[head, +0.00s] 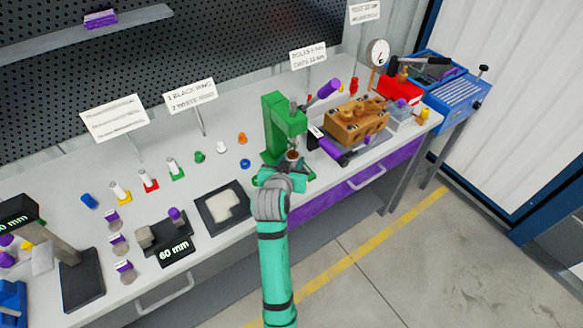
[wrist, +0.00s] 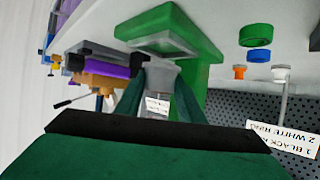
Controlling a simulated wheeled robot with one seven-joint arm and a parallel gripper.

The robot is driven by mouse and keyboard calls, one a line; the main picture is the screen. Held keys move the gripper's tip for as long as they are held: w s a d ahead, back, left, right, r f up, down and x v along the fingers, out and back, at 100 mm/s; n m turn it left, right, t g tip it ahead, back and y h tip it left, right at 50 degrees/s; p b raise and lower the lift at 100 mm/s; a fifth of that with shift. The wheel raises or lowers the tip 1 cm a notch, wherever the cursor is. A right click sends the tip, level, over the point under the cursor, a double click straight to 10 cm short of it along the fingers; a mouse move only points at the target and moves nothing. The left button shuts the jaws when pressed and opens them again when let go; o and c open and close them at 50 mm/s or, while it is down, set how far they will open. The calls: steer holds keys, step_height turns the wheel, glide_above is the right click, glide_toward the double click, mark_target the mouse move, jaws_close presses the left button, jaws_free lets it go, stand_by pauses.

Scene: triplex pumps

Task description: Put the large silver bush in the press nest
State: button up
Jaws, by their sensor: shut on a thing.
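The green press (head: 272,112) stands on the bench right of centre in the head view. Its column (wrist: 213,65) and a green block (wrist: 155,28) show in the wrist view, which looks upside down. My gripper (wrist: 158,92) is at the front of the press. Its two dark green fingers are shut on a grey, silver-looking piece (wrist: 161,72), which I take to be the large silver bush. In the head view my arm hides most of the gripper and the piece. The press nest is not clearly visible, and I cannot tell whether the piece touches it.
A brown fixture (head: 356,122) stands close right of the press. A black tray with a pale pad (head: 225,207) lies to the left. Small rings, including a blue one (head: 245,163), lie left of the press.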

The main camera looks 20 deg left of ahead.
steer(key=shift+f, duration=1.45)
steer(key=shift+f, duration=0.15)
steer(key=o, duration=0.9)
steer(key=shift+c, duration=0.2)
